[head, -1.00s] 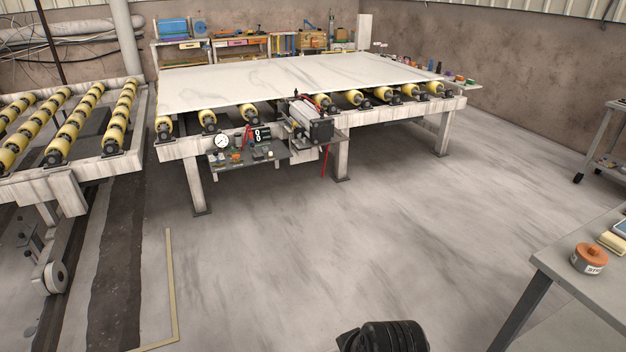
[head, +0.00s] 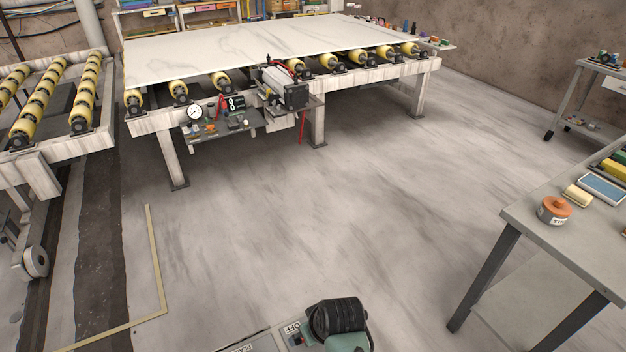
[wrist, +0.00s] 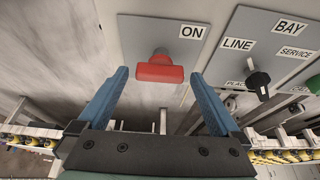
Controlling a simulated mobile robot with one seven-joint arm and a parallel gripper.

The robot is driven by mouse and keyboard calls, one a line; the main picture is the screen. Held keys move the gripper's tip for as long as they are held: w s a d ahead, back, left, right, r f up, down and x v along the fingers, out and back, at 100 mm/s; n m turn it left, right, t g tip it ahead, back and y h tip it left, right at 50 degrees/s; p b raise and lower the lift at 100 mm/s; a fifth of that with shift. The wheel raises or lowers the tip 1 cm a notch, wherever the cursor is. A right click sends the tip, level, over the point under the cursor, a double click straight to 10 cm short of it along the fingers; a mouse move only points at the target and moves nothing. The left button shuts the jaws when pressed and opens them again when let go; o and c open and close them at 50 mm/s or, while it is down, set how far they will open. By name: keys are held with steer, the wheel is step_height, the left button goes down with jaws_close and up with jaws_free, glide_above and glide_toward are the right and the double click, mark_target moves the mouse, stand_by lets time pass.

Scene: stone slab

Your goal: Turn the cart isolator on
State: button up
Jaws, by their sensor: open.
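In the wrist view a red switch handle (wrist: 160,70) stands out from a grey panel (wrist: 140,30). A white ON label (wrist: 192,32) is at its upper right. The handle's bar lies crosswise in the picture. My gripper (wrist: 159,75) is open, with one blue finger on each side of the red handle. Gaps show between the fingers and the handle. The red handle is hidden there.
A second grey panel (wrist: 245,35) to the right has a black knob (wrist: 258,80), LINE, BAY and SERVICE labels, and a green button at the edge. A workbench (head: 535,235) stands right, a roller table (head: 425,68) with a slab behind. The floor between is clear.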

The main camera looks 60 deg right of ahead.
steer(key=c, duration=1.3)
steer(key=m+p, duration=0.1)
steer(key=m+h+p, duration=0.1)
steer(key=m, duration=0.1)
steer(key=shift+w+a+r+m+g, duration=0.1)
steer(key=shift+a+m+g, duration=0.05)
steer(key=shift+m+g, duration=0.2)
steer(key=m, duration=0.2)
steer(key=m+g+h, duration=0.1)
steer(key=m, duration=0.1)
steer(key=shift+w+m+g, duration=0.15)
steer(key=shift+m+g, duration=0.1)
steer(key=m+g+b, duration=0.1)
steer(key=m, duration=0.1)
steer(key=m+g, duration=0.1)
steer(key=m, duration=0.2)
steer(key=shift+w+f+b, duration=0.15)
steer(key=shift+f+b, duration=0.05)
steer(key=shift+b, duration=0.2)
steer(key=m+b, duration=0.1)
steer(key=m, duration=0.1)
steer(key=m+g+b, duration=0.1)
steer(key=m, duration=0.1)
steer(key=shift+m+g, duration=0.3)
steer(key=shift+r, duration=0.1)
